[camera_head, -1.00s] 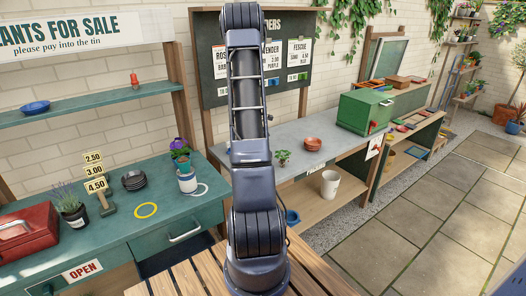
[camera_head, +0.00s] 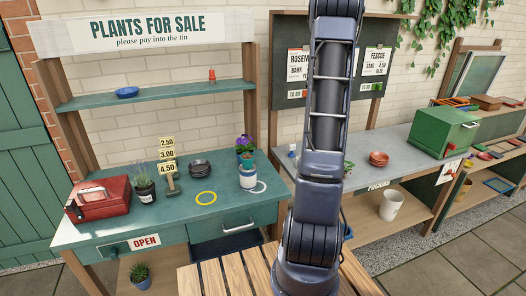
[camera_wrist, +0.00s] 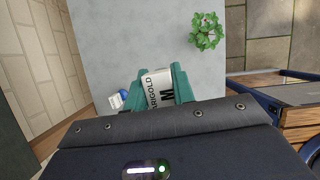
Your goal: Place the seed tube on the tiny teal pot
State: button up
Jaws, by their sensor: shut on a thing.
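My gripper (camera_wrist: 160,88) shows in the wrist view, its teal fingers shut on a white seed tube (camera_wrist: 157,88) lettered MARIGOLD. The held tube is above the grey bench top. In the head view my arm hides the gripper and the tube.
A white-and-blue container (camera_head: 291,151) stands on the grey bench (camera_head: 399,144) and also shows in the wrist view (camera_wrist: 117,99). A green plant (camera_wrist: 206,31) and a terracotta bowl (camera_head: 379,159) are there too.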

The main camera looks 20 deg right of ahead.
jog(key=w+a+r+n, duration=0.2)
jog(key=a+r, duration=0.5)
jog(key=a, duration=0.5)
notch_tip(320, 180, up, 13)
jog(key=n+t+y, duration=0.1)
jog(key=n+t, duration=0.2)
jog(key=n, duration=0.3)
send_over(248, 155)
notch_tip(248, 155, down, 19)
jog(key=shift+f, duration=0.2)
jog(key=shift+f, duration=0.1)
jog(key=o, duration=1)
